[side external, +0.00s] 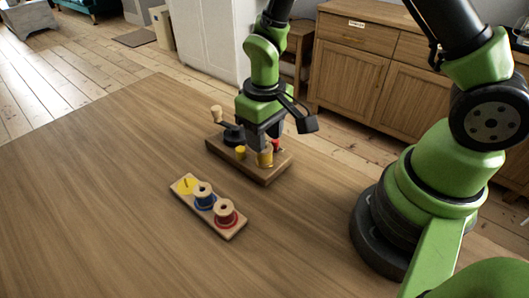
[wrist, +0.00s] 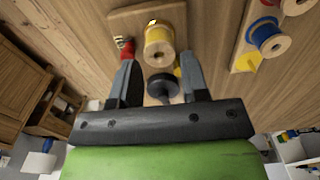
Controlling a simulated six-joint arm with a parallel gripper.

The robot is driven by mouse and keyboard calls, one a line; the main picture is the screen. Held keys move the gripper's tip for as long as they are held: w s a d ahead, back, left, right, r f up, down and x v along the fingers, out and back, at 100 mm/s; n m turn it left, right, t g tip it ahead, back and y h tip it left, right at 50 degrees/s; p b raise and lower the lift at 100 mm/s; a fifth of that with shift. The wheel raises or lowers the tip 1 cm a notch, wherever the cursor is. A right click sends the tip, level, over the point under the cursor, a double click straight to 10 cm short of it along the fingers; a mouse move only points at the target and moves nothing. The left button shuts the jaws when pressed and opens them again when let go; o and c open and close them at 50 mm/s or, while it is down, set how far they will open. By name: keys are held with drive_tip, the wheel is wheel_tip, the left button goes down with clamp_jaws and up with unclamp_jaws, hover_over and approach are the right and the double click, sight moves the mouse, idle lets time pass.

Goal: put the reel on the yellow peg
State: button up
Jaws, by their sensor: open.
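The reel (side external: 265,158), wooden with yellow thread, stands on a wooden stand (side external: 272,178) at the middle of the table. My gripper (side external: 262,143) is over it, pointing down. In the wrist view the reel (wrist: 159,46) lies between my two open fingertips (wrist: 157,62), with a gap on each side. The yellow peg (side external: 186,182) rises from a yellow disc at the far left end of a peg board (side external: 213,219), and it is bare. The gripper partly hides the reel in the side view.
The peg board also holds a reel with blue thread (side external: 203,196) and one with red thread (side external: 225,213). The stand carries a wooden-handled crank (side external: 217,114), a yellow knob (side external: 240,152) and a red part (side external: 276,146). The table left of the board is clear.

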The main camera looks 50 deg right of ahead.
drive_tip(key=shift+f, duration=2)
drive_tip(key=c, duration=0.6)
drive_tip(key=shift+r, duration=0.1)
wheel_tip(320, 180, up, 9)
drive_tip(key=w+a, duration=0.3)
drive_tip(key=a, duration=0.1)
drive_tip(key=w+a+f, duration=0.1)
drive_tip(key=w+a, duration=0.1)
drive_tip(key=a, duration=0.3)
drive_tip(key=w+a+f, duration=0.1)
drive_tip(key=w+a, duration=0.2)
drive_tip(key=a, duration=0.1)
drive_tip(key=shift+w+a+f, duration=0.25)
drive_tip(key=shift+w+a, duration=0.05)
drive_tip(key=shift+a, duration=0.1)
